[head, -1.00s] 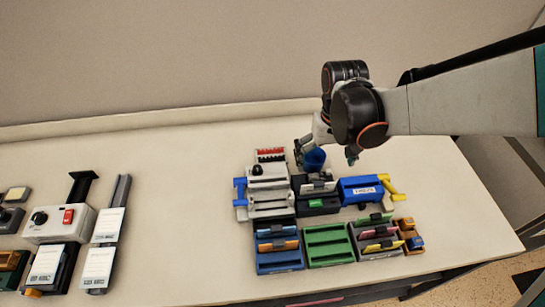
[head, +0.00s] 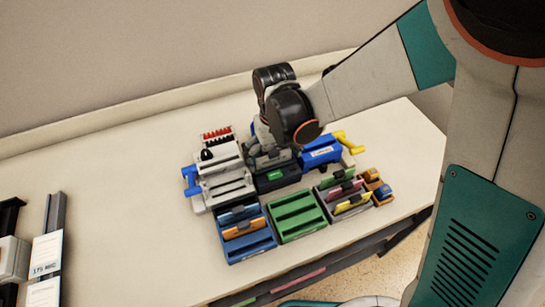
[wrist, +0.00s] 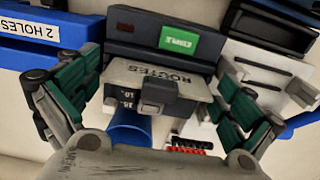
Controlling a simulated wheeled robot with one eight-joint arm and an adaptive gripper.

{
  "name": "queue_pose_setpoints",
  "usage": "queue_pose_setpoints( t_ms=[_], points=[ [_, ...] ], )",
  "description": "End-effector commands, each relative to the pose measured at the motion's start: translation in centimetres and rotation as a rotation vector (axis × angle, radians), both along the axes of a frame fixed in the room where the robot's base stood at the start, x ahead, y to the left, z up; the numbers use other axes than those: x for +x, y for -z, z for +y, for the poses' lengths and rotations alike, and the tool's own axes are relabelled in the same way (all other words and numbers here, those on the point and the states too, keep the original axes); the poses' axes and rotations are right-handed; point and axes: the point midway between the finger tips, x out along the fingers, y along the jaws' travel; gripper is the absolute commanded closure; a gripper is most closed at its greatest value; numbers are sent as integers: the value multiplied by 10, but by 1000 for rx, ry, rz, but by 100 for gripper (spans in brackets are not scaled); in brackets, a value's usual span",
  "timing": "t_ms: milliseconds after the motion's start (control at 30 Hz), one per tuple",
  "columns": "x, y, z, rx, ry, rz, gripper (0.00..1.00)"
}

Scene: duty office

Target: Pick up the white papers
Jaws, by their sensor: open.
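The white papers (wrist: 128,76) carry the word "ROUTES" and sit with a grey clip on their front, at a dark holder (wrist: 140,28) with a green label. In the head view the dark holder (head: 278,178) stands in the middle of the desk group, and my gripper hides most of the papers. My gripper (wrist: 160,72) is open, with one green-padded finger on each side of the papers. It also shows above the holder in the head view (head: 272,150). I cannot tell whether the fingers touch anything.
A blue cup (wrist: 127,130) is close to the papers. A blue hole punch (head: 322,152), a grey device (head: 222,172) and blue (head: 248,244) and green (head: 299,216) trays crowd around.

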Motion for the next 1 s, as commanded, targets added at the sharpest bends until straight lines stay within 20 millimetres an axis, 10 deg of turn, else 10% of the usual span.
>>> queue_pose_setpoints(
  t_ms=[233, 667, 1000],
  points=[
    [0, 2, 0, 0, 1, 0, 0],
    [0, 2, -1, 0, 1, 0, 94],
    [0, 3, -1, 0, 1, 0, 99]
  ],
)
